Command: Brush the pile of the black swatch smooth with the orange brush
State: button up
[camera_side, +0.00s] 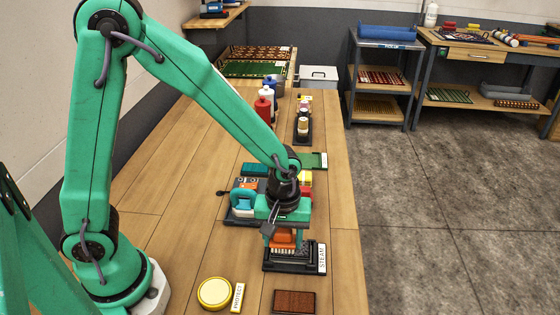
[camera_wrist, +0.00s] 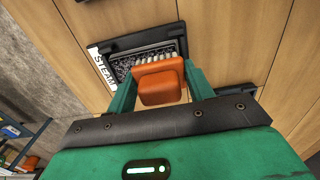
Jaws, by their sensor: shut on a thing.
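My gripper (camera_side: 284,232) is shut on the orange brush (camera_side: 283,242), with one green finger on each side of its block. In the wrist view the orange brush (camera_wrist: 161,82) sits between the fingers, with pale bristles at its far edge. Below it is a dark tray (camera_side: 274,268) labelled STEAM, holding the black swatch (camera_side: 305,255) with a grey-flecked, rough-looking pile. The swatch (camera_wrist: 124,68) also shows in the wrist view, partly covered by the brush. The bristles are at or just above the pile; I cannot tell if they touch.
A brown swatch (camera_side: 294,302), a round yellow tin (camera_side: 214,293) and a PROTECT label (camera_side: 238,298) lie nearer the camera. A cluttered tray (camera_side: 236,219) stands behind left of the brush. Bottles (camera_side: 266,100) stand farther back. The left bench top is clear.

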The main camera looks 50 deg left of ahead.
aim_at(308, 249)
jog(key=shift+s+a, duration=0.9)
jog(key=shift+w+d, duration=2.9)
jog(key=shift+w, duration=0.05)
jog(key=shift+w+d+r, duration=0.15)
jog(key=shift+r, duration=0.45)
jog(key=shift+w+d+r, duration=0.1)
jog(key=shift+r, duration=3.35)
jog(key=shift+s, duration=0.2)
